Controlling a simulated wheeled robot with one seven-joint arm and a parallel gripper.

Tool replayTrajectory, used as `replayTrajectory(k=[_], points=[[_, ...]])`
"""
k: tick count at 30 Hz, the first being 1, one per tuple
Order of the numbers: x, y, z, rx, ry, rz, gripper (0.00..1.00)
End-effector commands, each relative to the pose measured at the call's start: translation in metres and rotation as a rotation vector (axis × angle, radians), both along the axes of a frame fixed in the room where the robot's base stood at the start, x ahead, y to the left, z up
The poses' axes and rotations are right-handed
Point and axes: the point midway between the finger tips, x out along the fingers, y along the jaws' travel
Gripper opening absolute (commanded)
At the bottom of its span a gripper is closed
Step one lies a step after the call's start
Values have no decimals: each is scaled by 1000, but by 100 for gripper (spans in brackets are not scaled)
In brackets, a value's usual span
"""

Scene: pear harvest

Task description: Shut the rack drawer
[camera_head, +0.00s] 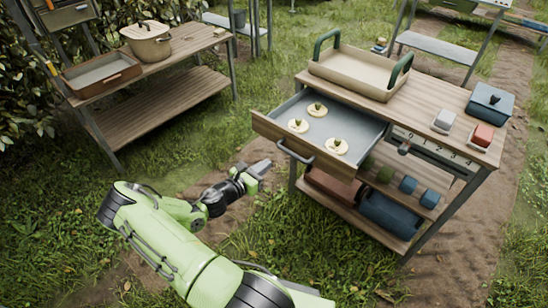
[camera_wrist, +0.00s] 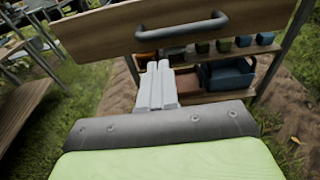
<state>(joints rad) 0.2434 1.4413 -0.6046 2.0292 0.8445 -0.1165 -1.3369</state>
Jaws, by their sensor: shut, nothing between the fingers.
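The rack drawer (camera_head: 345,115) is pulled out from the wooden rack toward my arm in the head view. It has a wooden front with a dark bar handle (camera_head: 294,152) and a grey inside. Several pale round pieces with green tops lie in it. In the wrist view the drawer front (camera_wrist: 110,32) and its handle (camera_wrist: 182,28) are at the top. My gripper (camera_head: 262,168) is shut and empty, to the left of the handle and apart from it in the head view. Its fingers (camera_wrist: 158,80) point toward the drawer front in the wrist view.
On the rack top (camera_head: 440,95) stand a beige tray with green handles (camera_head: 350,72), a blue lidded box (camera_head: 489,103) and two small blocks. Lower shelves hold cups and bins (camera_head: 388,212). A wooden bench (camera_head: 165,60) with a pot stands at left. Grass lies between.

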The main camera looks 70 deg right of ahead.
Motion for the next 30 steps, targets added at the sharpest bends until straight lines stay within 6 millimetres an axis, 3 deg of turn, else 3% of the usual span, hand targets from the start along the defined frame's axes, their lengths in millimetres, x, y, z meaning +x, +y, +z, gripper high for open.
replayTrajectory(k=[3,9,30], points=[[-11,-23,-4,-4,-3,-4,0],[-22,-49,3,0,-3,-1,0],[-29,-63,6,0,-1,-1,0]])
